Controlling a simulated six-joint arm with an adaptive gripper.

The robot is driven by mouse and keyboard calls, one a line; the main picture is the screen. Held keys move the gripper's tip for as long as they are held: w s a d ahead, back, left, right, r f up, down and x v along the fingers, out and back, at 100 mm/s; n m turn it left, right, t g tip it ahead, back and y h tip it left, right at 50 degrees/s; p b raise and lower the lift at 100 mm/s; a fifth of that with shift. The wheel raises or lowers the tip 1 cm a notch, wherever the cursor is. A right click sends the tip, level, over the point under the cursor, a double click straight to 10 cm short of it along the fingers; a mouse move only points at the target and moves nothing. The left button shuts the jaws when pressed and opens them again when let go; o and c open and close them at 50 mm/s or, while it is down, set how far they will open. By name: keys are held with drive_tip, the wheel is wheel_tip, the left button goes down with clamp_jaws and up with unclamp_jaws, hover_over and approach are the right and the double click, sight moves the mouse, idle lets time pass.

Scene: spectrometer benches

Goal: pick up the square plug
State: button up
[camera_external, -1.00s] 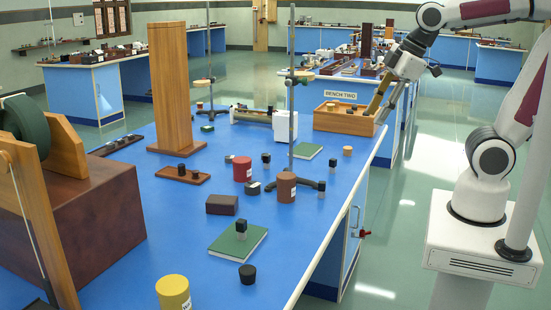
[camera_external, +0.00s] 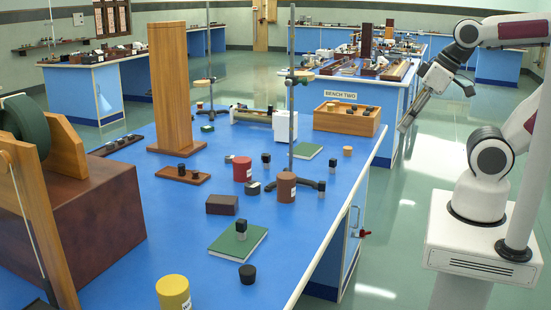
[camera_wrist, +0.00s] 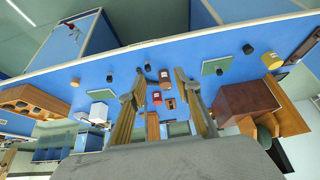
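A small square-looking plug (camera_external: 241,230), dark above and grey below, stands on the green book (camera_external: 222,249) on the blue bench. It also shows on the green book in the wrist view (camera_wrist: 219,71). A rounder black stopper (camera_external: 247,275) stands in front of the near book. My gripper (camera_external: 404,126) hangs beyond the bench's right edge, apart from every plug. Its fingers (camera_wrist: 154,82) are spread and empty in the wrist view.
A wooden tray (camera_external: 330,125) holds dark pieces. A retort stand (camera_external: 291,130), red jar (camera_external: 242,168), brown jar (camera_external: 286,187) and dark block (camera_external: 222,204) surround the middle. A tall wooden block (camera_external: 171,90) stands behind; a yellow jar (camera_external: 173,291) is nearest.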

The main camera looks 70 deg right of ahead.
drive_tip(key=shift+o, duration=0.2)
drive_tip(key=shift+f, duration=0.1)
drive_tip(key=m+g+h, duration=0.1)
drive_tip(key=m+g, duration=0.4)
drive_tip(key=m, duration=0.9)
hover_over(321, 182)
drive_tip(key=f, duration=1.9)
drive_tip(key=shift+s+a+f, duration=0.15)
drive_tip(key=shift+s+a, duration=0.05)
drive_tip(key=shift+w+m, duration=0.15)
drive_tip(key=shift+m, duration=0.75)
